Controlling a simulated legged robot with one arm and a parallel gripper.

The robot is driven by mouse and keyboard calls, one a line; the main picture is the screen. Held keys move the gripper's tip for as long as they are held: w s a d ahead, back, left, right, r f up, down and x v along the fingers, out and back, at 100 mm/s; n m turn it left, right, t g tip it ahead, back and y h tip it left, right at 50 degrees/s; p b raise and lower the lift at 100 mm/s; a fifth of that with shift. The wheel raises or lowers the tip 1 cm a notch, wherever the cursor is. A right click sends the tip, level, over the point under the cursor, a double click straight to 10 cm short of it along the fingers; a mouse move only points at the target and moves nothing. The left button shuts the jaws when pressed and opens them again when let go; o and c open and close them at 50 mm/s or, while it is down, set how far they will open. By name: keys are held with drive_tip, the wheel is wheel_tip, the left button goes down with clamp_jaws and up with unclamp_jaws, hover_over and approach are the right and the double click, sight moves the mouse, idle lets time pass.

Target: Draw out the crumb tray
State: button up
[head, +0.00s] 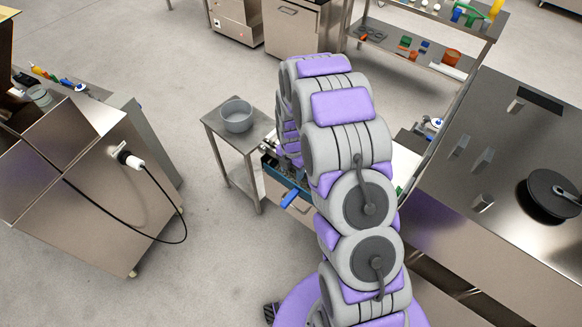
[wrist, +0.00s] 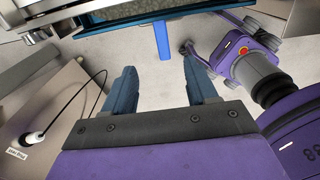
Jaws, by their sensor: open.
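The crumb tray appears to be the shallow box with a blue-teal rim (head: 274,171) and a bright blue handle (head: 290,198) at its front. In the wrist view the tray's front (wrist: 135,16) crosses the top of the picture, and its blue handle (wrist: 162,41) points down toward me. My gripper (wrist: 158,62) is open and empty. The handle lies ahead of the gap between the fingers, apart from both. In the head view my arm hides the gripper and part of the tray.
A small side table (head: 214,124) with a grey pot (head: 236,117) stands left of the tray. A steel machine (head: 85,165) with a plug and black cable (head: 172,190) is at the left. A steel counter (head: 500,150) is at the right. The floor between is clear.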

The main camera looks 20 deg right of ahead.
sight(292, 194)
wheel_tip(292, 194, down, 16)
drive_tip(key=b, duration=0.2)
drive_tip(key=shift+d+f+b, duration=0.1)
drive_tip(key=shift+f+b, duration=0.15)
drive_tip(key=shift+b, duration=0.1)
clamp_jaws()
idle(0.5)
